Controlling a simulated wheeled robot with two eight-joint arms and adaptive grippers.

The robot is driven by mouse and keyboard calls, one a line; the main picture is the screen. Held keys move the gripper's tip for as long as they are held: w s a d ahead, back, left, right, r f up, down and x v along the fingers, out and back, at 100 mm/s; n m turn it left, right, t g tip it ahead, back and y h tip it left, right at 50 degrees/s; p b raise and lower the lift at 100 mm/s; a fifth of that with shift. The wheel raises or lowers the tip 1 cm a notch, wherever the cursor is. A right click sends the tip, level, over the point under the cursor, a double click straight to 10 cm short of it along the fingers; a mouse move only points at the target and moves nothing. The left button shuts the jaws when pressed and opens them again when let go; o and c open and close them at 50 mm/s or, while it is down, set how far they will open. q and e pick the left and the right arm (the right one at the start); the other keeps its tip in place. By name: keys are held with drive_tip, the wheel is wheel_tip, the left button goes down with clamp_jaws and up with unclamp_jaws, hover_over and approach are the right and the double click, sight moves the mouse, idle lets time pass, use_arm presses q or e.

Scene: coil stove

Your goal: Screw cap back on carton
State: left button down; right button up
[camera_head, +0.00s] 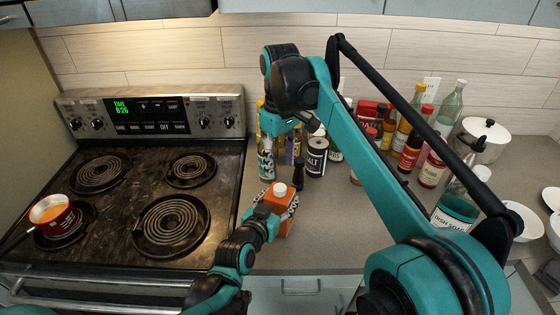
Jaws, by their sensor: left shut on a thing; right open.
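An orange carton (283,204) stands upright on the counter just right of the stove. A small white round piece (280,188) sits on its top; I cannot tell whether it is the cap seated on the spout or how tight it is. My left gripper (278,212) is shut on the carton from the front, with its fingers around the body. My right gripper (283,152) is open, above and behind the carton, with its fingers pointing down. It is apart from the carton and partly hides the bottles behind it.
A salt canister (316,158) and a dark shaker (299,173) stand close behind the carton. Several bottles crowd the back, with a dish soap bottle (455,212) at right. A red pot (54,215) is on the coil stove (120,205). Counter right of the carton is clear.

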sight(280, 187)
drive_tip(key=shift+f, duration=0.1)
drive_tip(key=shift+f, duration=3.95)
drive_tip(key=shift+c, duration=0.3)
clamp_jaws()
drive_tip(key=shift+o, duration=0.9)
unclamp_jaws()
drive_tip(key=shift+r, duration=0.1)
